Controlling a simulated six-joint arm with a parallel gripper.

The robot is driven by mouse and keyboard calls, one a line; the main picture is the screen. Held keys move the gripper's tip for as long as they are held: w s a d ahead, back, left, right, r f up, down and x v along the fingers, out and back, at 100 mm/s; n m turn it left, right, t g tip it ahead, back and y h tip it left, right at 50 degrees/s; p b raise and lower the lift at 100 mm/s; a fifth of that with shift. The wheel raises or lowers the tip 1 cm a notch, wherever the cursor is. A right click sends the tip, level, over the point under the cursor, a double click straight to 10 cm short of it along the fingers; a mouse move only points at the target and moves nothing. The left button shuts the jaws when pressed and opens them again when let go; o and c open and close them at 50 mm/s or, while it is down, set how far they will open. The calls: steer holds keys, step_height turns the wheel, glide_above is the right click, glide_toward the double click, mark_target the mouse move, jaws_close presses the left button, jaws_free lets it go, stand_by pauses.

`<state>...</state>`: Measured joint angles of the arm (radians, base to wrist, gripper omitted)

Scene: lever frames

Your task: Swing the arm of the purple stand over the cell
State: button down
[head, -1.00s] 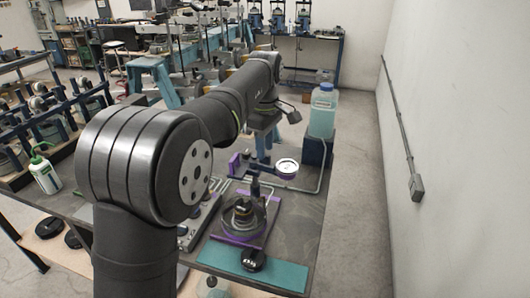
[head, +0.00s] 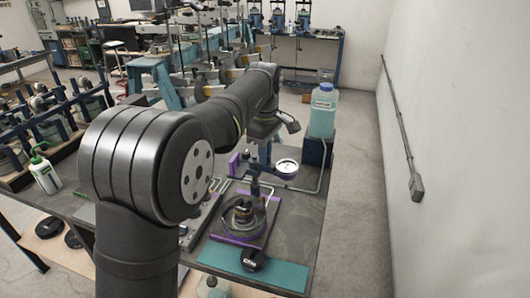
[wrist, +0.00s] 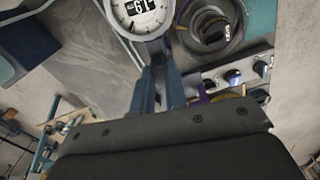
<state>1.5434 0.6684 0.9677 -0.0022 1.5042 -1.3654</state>
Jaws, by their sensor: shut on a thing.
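The purple stand (head: 235,164) is on the bench, left of its swing arm (head: 262,171), which carries a round white dial gauge (head: 287,167) at its right end. The cell (head: 243,216), a dark round fixture on a purple base, sits nearer to me; the gauge is behind it and to its right, not over it. In the wrist view, my gripper (wrist: 159,85) is shut on the swing arm just below the dial (wrist: 139,14). The cell (wrist: 212,28) shows right of the dial there. My fingers hide part of the swing arm.
A clear bottle (head: 322,110) stands on a dark blue block (head: 316,152) at the bench's right. Tubing (head: 305,188) runs along that side. A teal mat (head: 285,274) lies in front of the cell. A valve panel (wrist: 238,76) is beside the cell.

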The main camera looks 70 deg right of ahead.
steer(key=m, duration=0.2)
steer(key=a+m, duration=0.1)
steer(key=shift+w+m, duration=0.2)
steer(key=shift+m, duration=0.2)
steer(key=shift+w+a+m, duration=0.3)
steer(key=shift+w+m, duration=0.2)
steer(key=shift+m, duration=1.5)
steer(key=shift+w+a+m, duration=0.25)
steer(key=shift+w+m, duration=0.2)
steer(key=shift+m, duration=1.55)
steer(key=shift+w+a+m, duration=0.3)
steer(key=shift+w+m, duration=0.2)
steer(key=shift+m, duration=1.5)
steer(key=c, duration=1.4)
jaws_free()
steer(key=shift+c, duration=0.2)
